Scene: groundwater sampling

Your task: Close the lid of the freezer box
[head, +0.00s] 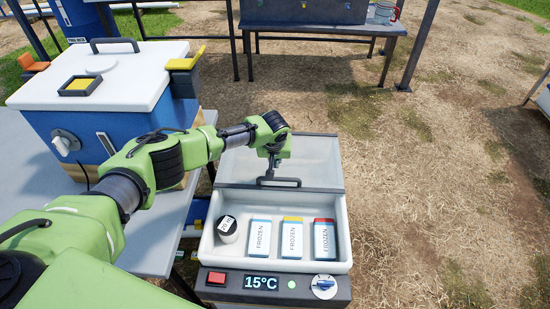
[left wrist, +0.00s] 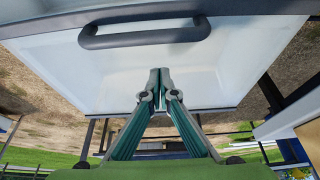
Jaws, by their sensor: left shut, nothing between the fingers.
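The freezer box (head: 209,246) is a white open-topped box on a dark base. Its clear, dark-framed lid (head: 321,161) stands open at the back, with a dark handle (head: 284,184) near the lower edge in the head view. My left gripper (head: 270,173) is at the lid, close to the handle, shut and empty. In the left wrist view the shut fingertips (left wrist: 160,75) are in front of the clear panel (left wrist: 215,65), apart from the handle (left wrist: 145,38). Contact with the panel cannot be told. My right gripper is not in view.
Inside the box are a dark-topped jar (head: 228,228) and three FROZEN packs (head: 292,240). The front panel has a red button (head: 217,278), a 15°C display (head: 261,282) and a knob (head: 324,286). A blue-and-white cooler (head: 140,75) stands left on a grey table (head: 165,225). Open ground lies right.

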